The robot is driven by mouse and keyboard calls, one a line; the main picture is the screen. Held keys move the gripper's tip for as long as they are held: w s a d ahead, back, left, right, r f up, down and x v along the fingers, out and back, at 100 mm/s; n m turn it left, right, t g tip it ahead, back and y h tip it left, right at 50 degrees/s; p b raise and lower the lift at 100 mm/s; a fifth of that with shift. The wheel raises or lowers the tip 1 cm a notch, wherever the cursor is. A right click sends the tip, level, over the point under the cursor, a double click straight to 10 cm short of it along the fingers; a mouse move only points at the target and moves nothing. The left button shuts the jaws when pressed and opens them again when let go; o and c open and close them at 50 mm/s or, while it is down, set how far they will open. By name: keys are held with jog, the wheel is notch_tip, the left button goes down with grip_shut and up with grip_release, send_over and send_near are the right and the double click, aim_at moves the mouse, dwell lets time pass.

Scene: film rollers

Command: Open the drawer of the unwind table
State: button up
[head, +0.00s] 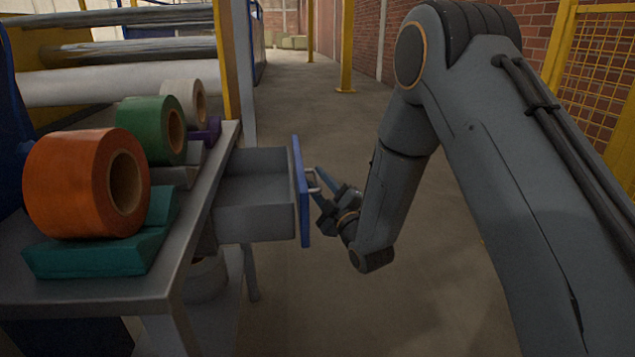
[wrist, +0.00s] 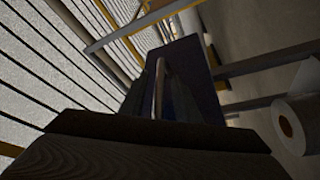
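The unwind table (head: 80,291) stands at the left in the head view. Its grey drawer (head: 255,195) is pulled well out to the right, and its inside shows empty. The blue drawer front (head: 301,190) carries a pale bar handle (head: 313,180). My gripper (head: 318,183) is at this handle, its fingers on either side of the bar and seemingly closed on it. In the wrist view the handle (wrist: 158,88) stands between the dark fingers, in front of the dark blue drawer front (wrist: 190,65). The finger contact itself is dim.
Orange (head: 75,185), green (head: 150,128) and white (head: 182,98) rolls rest in cradles on the tabletop. Large machine rollers (head: 110,83) lie behind. A yellow post (head: 347,45) and a yellow mesh fence (head: 600,70) stand farther off. The floor right of the drawer is clear.

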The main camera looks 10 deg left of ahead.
jog(key=p+v, duration=0.1)
jog(key=v, duration=0.6)
jog(key=shift+s+d, duration=0.2)
jog(key=shift+w, duration=0.1)
